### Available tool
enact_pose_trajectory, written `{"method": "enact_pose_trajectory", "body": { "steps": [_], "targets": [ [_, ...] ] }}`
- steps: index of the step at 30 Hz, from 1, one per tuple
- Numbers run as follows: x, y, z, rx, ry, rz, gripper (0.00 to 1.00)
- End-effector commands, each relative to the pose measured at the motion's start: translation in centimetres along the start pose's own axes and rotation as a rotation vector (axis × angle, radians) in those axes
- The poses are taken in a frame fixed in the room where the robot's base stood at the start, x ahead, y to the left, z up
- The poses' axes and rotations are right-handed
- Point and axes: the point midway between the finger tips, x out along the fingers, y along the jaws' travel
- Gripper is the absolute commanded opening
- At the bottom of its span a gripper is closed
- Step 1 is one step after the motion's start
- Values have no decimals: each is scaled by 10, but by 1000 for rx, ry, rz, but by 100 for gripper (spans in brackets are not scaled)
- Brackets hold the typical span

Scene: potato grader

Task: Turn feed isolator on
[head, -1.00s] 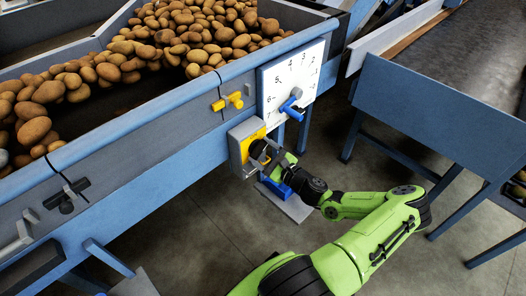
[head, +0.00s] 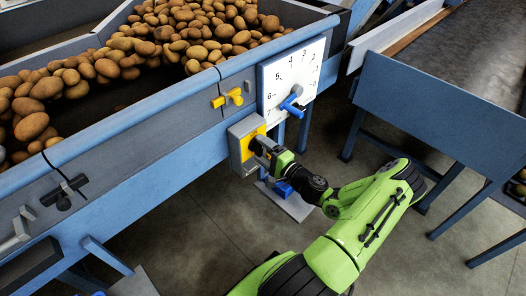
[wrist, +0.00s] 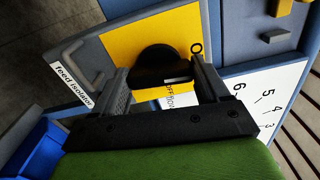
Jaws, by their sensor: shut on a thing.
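The feed isolator is a grey box (head: 236,151) with a yellow plate (head: 247,137) on the side of the blue machine. In the wrist view its label "feed isolator" (wrist: 72,85) and yellow plate (wrist: 128,45) show at an angle. Its black rotary knob (wrist: 158,63) is in the middle of the plate. My gripper (wrist: 162,78) has a finger on each side of the knob and is shut on it. In the head view my gripper (head: 260,147) reaches the box from the right and hides most of the knob. "OFF" lettering shows beside the knob; the knob's exact setting is unclear.
A white dial panel (head: 292,76) with numbers and a blue lever (head: 291,104) is just above and right. A yellow handle (head: 229,98) sits above the box. Potatoes (head: 190,35) fill the hopper. A blue-sided conveyor (head: 440,115) stands right; floor between is open.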

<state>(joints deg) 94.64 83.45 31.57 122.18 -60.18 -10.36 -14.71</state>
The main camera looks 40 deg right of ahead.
Motion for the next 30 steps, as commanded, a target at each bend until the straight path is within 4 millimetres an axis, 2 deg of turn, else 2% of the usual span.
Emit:
{"method": "enact_pose_trajectory", "body": {
  "steps": [9, 25, 26, 30],
  "targets": [
    [0, 0, 0, -109, 0, 0, 44],
    [0, 0, 0, -132, 0, 1, 44],
    [0, 0, 0, -132, 0, 1, 79],
    [0, 0, 0, -130, 0, 0, 100]
  ]
}}
